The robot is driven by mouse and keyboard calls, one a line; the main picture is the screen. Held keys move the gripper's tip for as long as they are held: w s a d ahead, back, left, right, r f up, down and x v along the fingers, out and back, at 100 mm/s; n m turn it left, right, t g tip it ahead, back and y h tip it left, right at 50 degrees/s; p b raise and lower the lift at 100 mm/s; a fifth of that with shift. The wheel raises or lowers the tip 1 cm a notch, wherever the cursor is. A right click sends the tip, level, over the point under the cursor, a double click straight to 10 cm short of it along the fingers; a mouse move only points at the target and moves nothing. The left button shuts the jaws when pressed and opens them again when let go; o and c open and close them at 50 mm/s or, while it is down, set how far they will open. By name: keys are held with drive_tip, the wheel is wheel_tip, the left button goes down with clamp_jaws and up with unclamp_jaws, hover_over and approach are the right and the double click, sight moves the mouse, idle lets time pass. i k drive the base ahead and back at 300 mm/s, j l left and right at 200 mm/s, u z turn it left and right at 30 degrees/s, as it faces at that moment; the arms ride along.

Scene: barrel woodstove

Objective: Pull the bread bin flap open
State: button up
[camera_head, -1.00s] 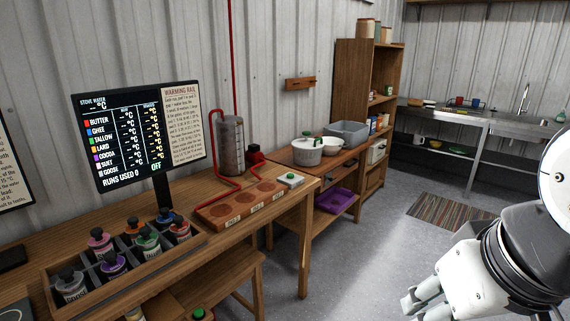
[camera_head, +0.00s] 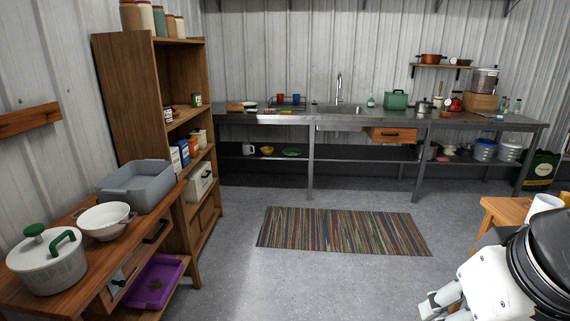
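A cream-white box with a dark handle (camera_head: 199,181) stands on a middle shelf of the wooden shelf unit at left. It looks like the bread bin, and its front flap appears shut. My gripper (camera_head: 436,308) is at the bottom right, partly cut off by the picture edge. It is far from the box and touches nothing that I can see. Its fingertips show too little to tell how far apart they are.
The wooden shelf unit (camera_head: 130,105) stands against the left wall, beyond a wooden side table (camera_head: 75,232) with a pot, bowl and grey tub. A striped rug (camera_head: 340,231) lies on open floor. A steel counter (camera_head: 262,118) lines the back. A wooden table corner (camera_head: 500,208) is at right.

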sight(202, 180)
drive_tip(key=i+z, duration=0.1)
drive_tip(key=i, duration=1.75)
drive_tip(key=i+u, duration=0.15)
drive_tip(key=i, duration=0.45)
drive_tip(key=i+u, duration=0.15)
drive_tip(key=i, duration=0.5)
drive_tip(key=i+l+u, duration=0.15)
drive_tip(key=i, duration=0.45)
drive_tip(key=i+u, duration=0.25)
drive_tip(key=i, duration=0.2)
drive_tip(key=i+l+u, duration=0.1)
drive_tip(key=i+u, duration=0.15)
drive_tip(key=i, duration=0.2)
drive_tip(key=i+l+u, duration=0.15)
drive_tip(key=i+u, duration=0.15)
drive_tip(key=i, duration=0.15)
